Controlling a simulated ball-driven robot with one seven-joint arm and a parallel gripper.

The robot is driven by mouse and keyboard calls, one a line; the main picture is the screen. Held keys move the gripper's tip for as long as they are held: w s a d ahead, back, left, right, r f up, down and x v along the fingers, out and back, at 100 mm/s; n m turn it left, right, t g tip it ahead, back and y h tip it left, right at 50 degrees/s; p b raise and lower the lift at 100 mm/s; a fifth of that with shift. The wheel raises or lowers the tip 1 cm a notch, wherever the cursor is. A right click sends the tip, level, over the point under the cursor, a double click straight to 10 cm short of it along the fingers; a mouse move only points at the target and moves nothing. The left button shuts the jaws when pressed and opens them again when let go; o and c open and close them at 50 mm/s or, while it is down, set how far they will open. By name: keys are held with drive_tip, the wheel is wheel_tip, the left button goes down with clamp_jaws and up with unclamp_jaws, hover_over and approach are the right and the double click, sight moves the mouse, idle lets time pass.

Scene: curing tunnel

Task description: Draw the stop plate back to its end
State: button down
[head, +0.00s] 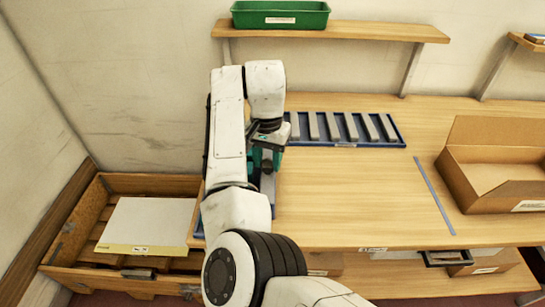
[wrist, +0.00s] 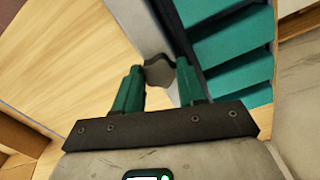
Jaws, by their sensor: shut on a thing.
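My gripper (wrist: 158,78) has two teal fingers, one on each side of a dark grey knob (wrist: 160,70) in the wrist view, and is shut on it. The knob sits against a long light grey plate (wrist: 136,28), which I take to be the stop plate. In the head view my gripper (head: 266,150) is over the left part of the table, and a grey piece (head: 267,182) shows just below it. My arm hides much of this area, so the plate's ends cannot be seen. Teal slats (wrist: 225,45) in a dark frame lie to the right of the plate.
A blue rack (head: 402,143) with several grey bars lies at the table's back. An open cardboard box (head: 480,190) stands at the right. A blue strip (head: 434,195) lies left of it. A wooden crate (head: 75,230) holds a white box (head: 150,222). The table's middle is clear.

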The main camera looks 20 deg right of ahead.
drive_tip(key=c, duration=0.6)
unclamp_jaws()
drive_tip(key=shift+w+a, duration=0.1)
drive_tip(key=shift+a, duration=0.15)
drive_tip(key=shift+c, duration=0.2)
drive_tip(key=shift+r, duration=0.15)
wheel_tip(320, 180, up, 11)
drive_tip(key=shift+f, duration=0.2)
drive_tip(key=shift+f, duration=0.1)
